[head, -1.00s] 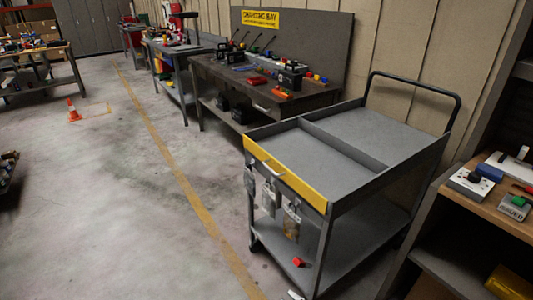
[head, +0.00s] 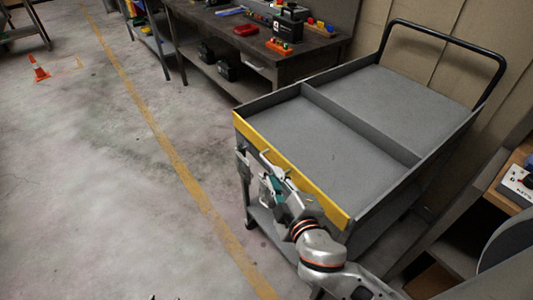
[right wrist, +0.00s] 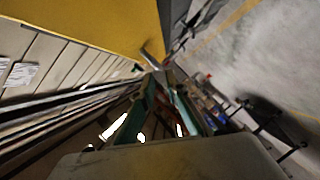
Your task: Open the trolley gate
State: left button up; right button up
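The trolley gate is the yellow panel (head: 320,195) along the trolley's near edge. It stands upright and closed against the tray side; its yellow face fills the upper left of the right wrist view (right wrist: 90,22). A small metal handle (right wrist: 152,58) shows by the panel's edge. My right gripper (head: 268,168), with teal finger pads, is at the left part of the gate's outer face. In the right wrist view its fingertips (right wrist: 160,78) are close to the handle. Whether they grip it cannot be told. My left gripper is not in view.
The trolley's grey top tray (head: 330,135) is empty and split by a divider. A workbench (head: 270,60) with tools stands behind it. A shelf (head: 480,215) is close at right. Open floor (head: 100,200) lies left, with an orange cone (head: 38,70) far off.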

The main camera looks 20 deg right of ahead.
aim_at(268, 162)
jog(key=shift+w, duration=0.3)
jog(key=x, duration=0.6)
jog(key=shift+f, duration=0.1)
jog(key=shift+w+f, duration=0.15)
jog(key=shift+w, duration=0.35)
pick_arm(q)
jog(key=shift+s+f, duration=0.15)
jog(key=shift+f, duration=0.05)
pick_arm(e)
grip_shut()
